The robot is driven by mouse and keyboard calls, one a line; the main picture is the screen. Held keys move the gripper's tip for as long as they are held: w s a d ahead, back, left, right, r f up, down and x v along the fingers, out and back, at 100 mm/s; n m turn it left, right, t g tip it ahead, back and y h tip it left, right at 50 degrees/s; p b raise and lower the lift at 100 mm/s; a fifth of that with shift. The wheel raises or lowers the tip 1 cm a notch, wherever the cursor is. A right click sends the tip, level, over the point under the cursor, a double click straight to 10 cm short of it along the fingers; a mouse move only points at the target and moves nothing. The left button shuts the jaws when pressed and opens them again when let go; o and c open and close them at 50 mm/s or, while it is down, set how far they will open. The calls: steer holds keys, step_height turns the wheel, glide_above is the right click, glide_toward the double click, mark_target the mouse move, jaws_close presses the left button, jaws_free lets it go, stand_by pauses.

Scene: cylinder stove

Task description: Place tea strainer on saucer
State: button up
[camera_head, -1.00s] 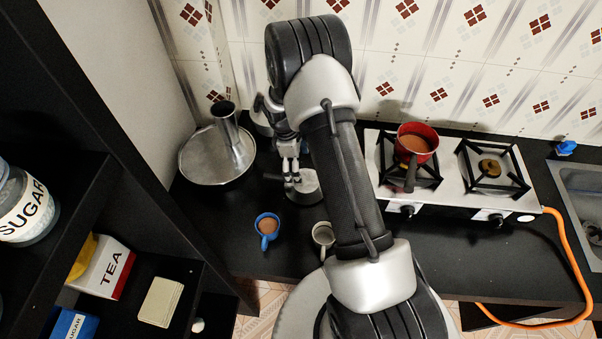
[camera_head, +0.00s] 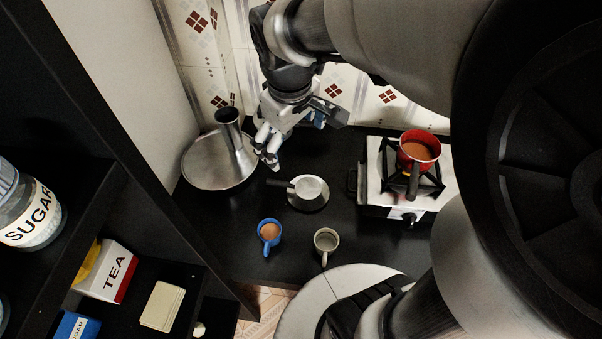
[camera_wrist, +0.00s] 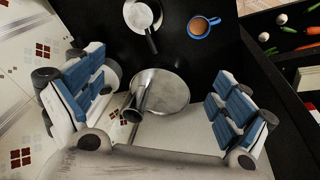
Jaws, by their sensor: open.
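The tea strainer (camera_head: 307,187) is a small round pale sieve with a dark handle, and it rests on the metal saucer (camera_head: 311,206) on the black counter. Both also show at the top of the wrist view, the strainer (camera_wrist: 140,15) with its handle pointing down the picture. My gripper (camera_head: 268,156) is above the counter, up and left of the strainer and apart from it. In the wrist view its blue-padded fingers (camera_wrist: 160,95) are wide apart with nothing between them held.
A round metal tray (camera_head: 205,172) with a steel cylinder (camera_head: 229,128) stands left. A blue cup of tea (camera_head: 269,232) and a grey cup (camera_head: 326,240) are in front. A red pan (camera_head: 418,148) sits on the stove (camera_head: 378,190) at right. Shelves with jars line the left side.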

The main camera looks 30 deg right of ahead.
steer(key=s+a+r+m+t, duration=0.1)
steer(key=s+a+m, duration=0.1)
steer(key=s, duration=0.5)
steer(key=s+a+r+m+t+y, duration=0.1)
steer(key=s+a+r+m, duration=0.1)
steer(key=s, duration=0.5)
steer(key=shift+s+r, duration=0.3)
steer(key=shift+s, duration=0.05)
steer(key=shift+f, duration=0.1)
step_height(320, 180, down, 6)
steer(key=b, duration=0.6)
steer(key=shift+f, duration=0.1)
